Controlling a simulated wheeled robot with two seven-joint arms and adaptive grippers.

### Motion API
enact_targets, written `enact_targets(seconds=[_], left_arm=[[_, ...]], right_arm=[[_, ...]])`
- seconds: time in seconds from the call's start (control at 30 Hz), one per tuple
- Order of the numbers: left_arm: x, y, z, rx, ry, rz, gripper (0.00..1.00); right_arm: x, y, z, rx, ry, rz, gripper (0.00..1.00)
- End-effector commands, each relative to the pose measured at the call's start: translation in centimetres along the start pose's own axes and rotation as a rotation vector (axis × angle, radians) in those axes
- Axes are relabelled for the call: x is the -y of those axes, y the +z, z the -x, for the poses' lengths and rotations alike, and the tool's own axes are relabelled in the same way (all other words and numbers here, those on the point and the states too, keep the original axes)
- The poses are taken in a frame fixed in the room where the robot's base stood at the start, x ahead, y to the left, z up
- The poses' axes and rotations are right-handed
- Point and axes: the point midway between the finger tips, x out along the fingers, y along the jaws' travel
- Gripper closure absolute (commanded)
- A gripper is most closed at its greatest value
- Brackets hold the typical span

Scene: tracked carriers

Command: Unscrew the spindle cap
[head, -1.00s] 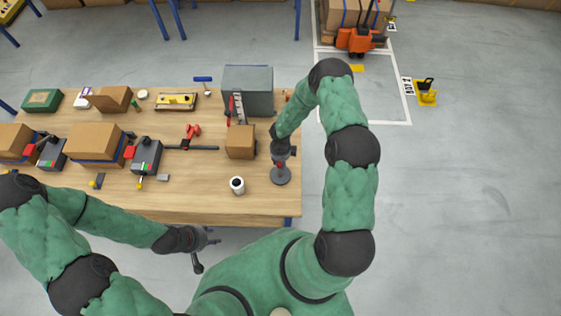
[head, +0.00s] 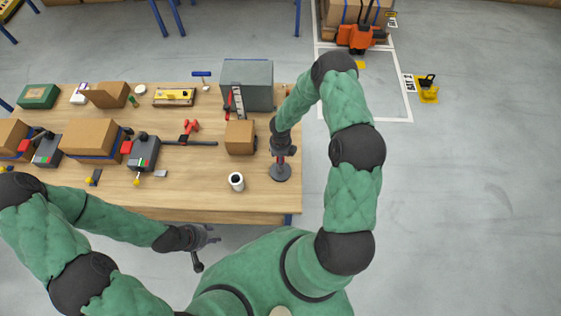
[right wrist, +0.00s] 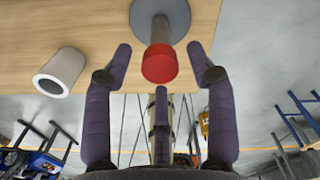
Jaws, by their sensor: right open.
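The spindle stands at the table's right front, with a grey round base (head: 280,173). My right gripper (head: 284,150) is above the base. In the right wrist view my right gripper (right wrist: 161,52) is open, with a finger on each side of the cap and a third below it. Gaps show beside the cap. My left gripper (head: 206,248) is off the table's front edge, fingers apart and empty.
A white cylinder (head: 236,181) stands left of the spindle, also visible in the right wrist view (right wrist: 60,72). A cardboard box (head: 240,138) and a grey cabinet (head: 247,84) stand behind. Bare table (head: 200,195) lies at the front.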

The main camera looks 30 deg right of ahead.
Motion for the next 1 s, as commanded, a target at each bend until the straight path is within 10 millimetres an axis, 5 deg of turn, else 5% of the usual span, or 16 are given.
enact_targets(seconds=[0.2, 0.53, 1.0], left_arm=[[0.8, -0.1, -2.4, 0.0, 0.0, 0.0, 0.6], [1.3, -0.2, -3.7, -0.001, 0.0, 0.0, 0.6], [3.0, -0.3, -8.5, 0.0, 0.0, 0.0, 0.6]], right_arm=[[0.0, 0.0, -0.3, 0.002, 0.0, -0.3, 0.43], [0.0, 0.1, -0.2, 0.002, 0.0, -0.529, 0.43], [0.0, 0.1, -0.3, 0.002, 0.001, -1.183, 0.43]])
